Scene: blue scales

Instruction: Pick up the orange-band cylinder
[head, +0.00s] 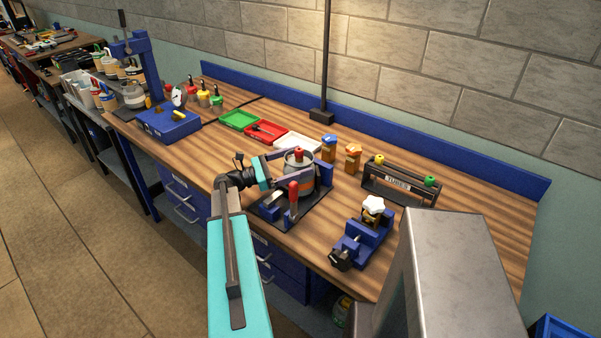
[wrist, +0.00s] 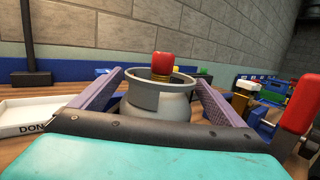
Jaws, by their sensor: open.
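My gripper (head: 308,164) is open, with one finger on each side of the canister. The gripper body hides the canister's lower part and band in the wrist view.
A red-handled clamp (head: 293,197) stands close in front of the canister. A blue vise (head: 362,240) and a black rack (head: 399,187) are to the right. Bare wood (head: 480,230) lies right.

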